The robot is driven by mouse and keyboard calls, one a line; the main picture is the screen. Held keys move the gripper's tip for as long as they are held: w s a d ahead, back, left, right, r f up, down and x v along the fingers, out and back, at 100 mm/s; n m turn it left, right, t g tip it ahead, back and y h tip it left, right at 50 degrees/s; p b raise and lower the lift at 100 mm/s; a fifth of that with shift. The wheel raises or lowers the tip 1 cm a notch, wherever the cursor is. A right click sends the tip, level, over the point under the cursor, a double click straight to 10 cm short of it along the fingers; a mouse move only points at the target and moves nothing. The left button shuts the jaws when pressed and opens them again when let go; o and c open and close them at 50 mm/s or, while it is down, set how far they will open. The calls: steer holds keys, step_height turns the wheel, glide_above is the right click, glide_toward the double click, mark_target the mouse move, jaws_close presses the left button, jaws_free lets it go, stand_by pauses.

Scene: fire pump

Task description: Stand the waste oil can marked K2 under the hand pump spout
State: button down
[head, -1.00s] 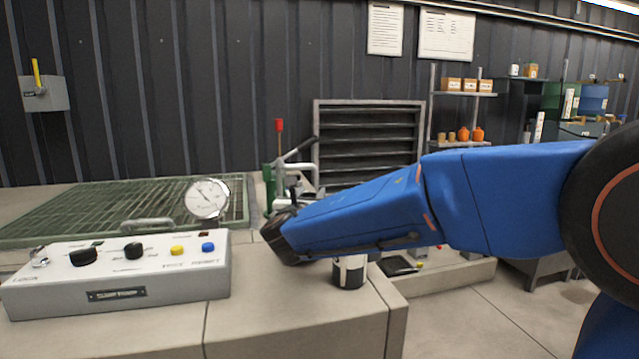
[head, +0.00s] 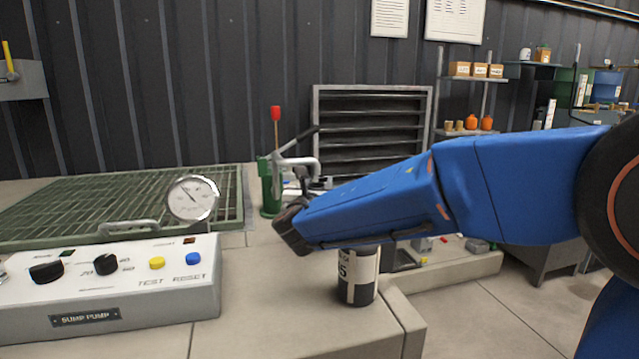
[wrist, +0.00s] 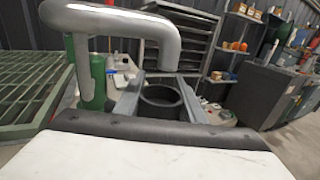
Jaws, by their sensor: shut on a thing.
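In the wrist view, my gripper (wrist: 160,82) has its two grey fingers shut on a dark, round, open-topped can (wrist: 161,104). No marking on that can shows, so I cannot read whether it is K2. The hand pump's grey spout (wrist: 165,38) bends down just in front of my gripper, at or close over the can's far rim; the exact gap is unclear. In the head view the green hand pump (head: 268,185) with its red-tipped handle stands behind my arm, its spout (head: 303,162) pointing right. My gripper is mostly hidden there.
A black can with a white label (head: 358,276), showing a 5, stands on the bench below my arm, its top hidden. A sump pump control box (head: 110,290) and a gauge (head: 192,199) are at left. A green grating (head: 80,205) lies behind.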

steer(key=shift+f, duration=0.1)
steer(key=c, duration=1.2)
jaws_free()
steer(key=shift+f, duration=0.1)
steer(key=shift+o, duration=0.2)
steer(key=shift+s, duration=0.35)
steer(key=s+a, duration=0.1)
steer(key=s, duration=1)
steer(key=shift+s+a, duration=0.15)
